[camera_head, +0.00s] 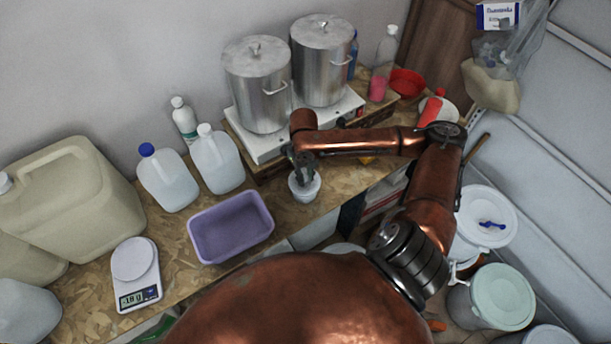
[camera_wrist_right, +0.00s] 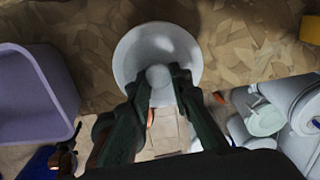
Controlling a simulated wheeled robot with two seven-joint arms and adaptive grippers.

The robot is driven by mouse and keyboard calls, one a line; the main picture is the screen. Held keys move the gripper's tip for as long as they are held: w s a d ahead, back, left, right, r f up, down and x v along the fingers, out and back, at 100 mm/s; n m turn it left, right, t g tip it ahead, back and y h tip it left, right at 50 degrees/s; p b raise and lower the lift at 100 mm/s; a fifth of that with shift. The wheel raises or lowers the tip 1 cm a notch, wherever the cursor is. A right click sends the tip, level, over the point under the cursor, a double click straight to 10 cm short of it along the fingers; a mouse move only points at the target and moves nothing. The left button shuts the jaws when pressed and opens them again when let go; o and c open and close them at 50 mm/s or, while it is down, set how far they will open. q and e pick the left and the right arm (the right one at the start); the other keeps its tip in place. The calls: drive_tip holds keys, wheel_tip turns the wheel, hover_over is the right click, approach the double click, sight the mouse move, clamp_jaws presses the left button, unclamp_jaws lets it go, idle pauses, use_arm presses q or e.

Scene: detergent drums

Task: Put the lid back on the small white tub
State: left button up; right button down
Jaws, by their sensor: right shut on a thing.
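The small white tub (camera_head: 305,193) stands on the chipboard worktop, at its front edge, right of the purple basin. My right gripper (camera_head: 303,162) points down directly over the tub. In the right wrist view my right gripper (camera_wrist_right: 160,90) has its dark fingers closed around the round white knob of the lid (camera_wrist_right: 146,45). The lid is a pale round disc and hides most of the tub beneath it. It is at the tub's mouth or just above; I cannot tell whether it is seated. My left gripper is not in view.
The purple basin (camera_head: 231,228) stands left of the tub, with white jugs (camera_head: 217,160) behind it. Two steel pots (camera_head: 259,85) stand on a hotplate behind the tub. A scale (camera_head: 137,272) is at left. Lidded buckets (camera_head: 502,297) stand on the floor at right.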

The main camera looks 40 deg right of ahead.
idle(0.3)
drive_tip(key=c, duration=1.7)
unclamp_jaws()
drive_tip(key=shift+o, duration=0.4)
drive_tip(key=o, duration=0.4)
drive_tip(key=shift+o, duration=0.2)
drive_tip(key=shift+r+p, duration=3.55)
drive_tip(key=shift+p, duration=0.6)
drive_tip(key=shift+f, duration=0.1)
drive_tip(key=shift+c, duration=0.4)
